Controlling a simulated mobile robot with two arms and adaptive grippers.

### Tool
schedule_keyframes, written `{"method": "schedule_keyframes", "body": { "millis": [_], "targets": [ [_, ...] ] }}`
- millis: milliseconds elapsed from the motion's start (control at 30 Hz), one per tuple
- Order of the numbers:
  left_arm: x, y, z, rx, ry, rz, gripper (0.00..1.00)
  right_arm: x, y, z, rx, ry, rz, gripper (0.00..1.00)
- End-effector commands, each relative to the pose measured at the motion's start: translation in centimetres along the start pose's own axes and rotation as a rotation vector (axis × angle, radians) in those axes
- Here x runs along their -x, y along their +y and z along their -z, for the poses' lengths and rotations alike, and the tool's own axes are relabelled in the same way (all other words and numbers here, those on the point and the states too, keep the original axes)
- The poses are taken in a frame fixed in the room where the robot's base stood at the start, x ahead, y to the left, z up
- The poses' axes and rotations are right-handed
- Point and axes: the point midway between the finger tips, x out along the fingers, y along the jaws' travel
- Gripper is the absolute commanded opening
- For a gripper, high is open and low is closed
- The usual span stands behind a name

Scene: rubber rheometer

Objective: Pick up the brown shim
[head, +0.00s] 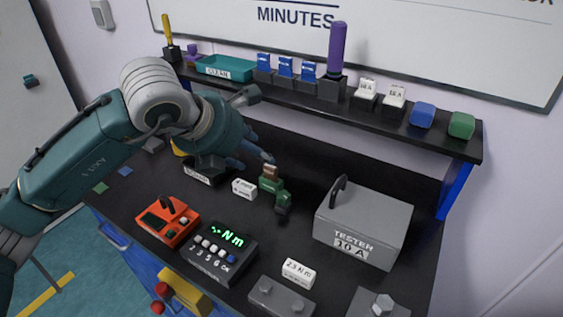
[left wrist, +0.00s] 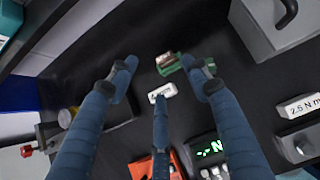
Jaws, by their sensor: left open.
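The brown shim (head: 271,171) is a small brown block at the upper end of a green holder (head: 272,189) on the black bench. In the left wrist view the brown shim (left wrist: 167,61) shows at the left part of the green holder (left wrist: 190,69). My left gripper (head: 254,153) is open and empty, with its blue fingers behind and left of the shim in the head view. In the left wrist view its fingers (left wrist: 159,78) spread apart, and the right finger overlaps part of the green holder. My right gripper is not in view.
A small white labelled block (head: 244,188) lies left of the holder. A grey tester (head: 363,225) stands to the right. An orange device (head: 168,221), a black display box (head: 219,253) and a dark tray (head: 205,176) are nearby. A loaded shelf (head: 300,92) runs behind.

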Motion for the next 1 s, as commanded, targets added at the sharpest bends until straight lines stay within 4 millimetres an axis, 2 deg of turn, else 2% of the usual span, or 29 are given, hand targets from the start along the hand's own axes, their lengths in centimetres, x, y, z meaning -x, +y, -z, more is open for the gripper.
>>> {"method": "schedule_keyframes", "body": {
  "millis": [133,300,400,533,667,800,1000],
  "targets": [
    [-2.1,-0.1,0.0,0.002,0.006,0.001,0.48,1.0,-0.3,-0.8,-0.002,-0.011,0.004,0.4],
    [-4.5,-0.1,0.0,0.001,0.003,0.002,0.48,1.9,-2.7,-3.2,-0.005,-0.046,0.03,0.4],
    [-5.2,-0.1,0.1,0.0,0.002,0.001,0.48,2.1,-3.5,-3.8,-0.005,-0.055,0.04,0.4],
    [-6.3,-0.2,0.3,0.001,0.006,0.001,0.48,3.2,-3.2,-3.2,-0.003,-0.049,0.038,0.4],
    [-8.2,-0.5,0.7,0.001,0.006,0.003,0.48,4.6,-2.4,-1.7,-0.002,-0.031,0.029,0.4],
    [-10.0,-0.4,0.7,0.0,0.003,0.002,0.48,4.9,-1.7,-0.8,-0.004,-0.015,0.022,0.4],
    [-10.5,-0.4,0.8,-0.001,0.0,0.002,0.48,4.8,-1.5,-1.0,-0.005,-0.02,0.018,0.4]
  ]
}}
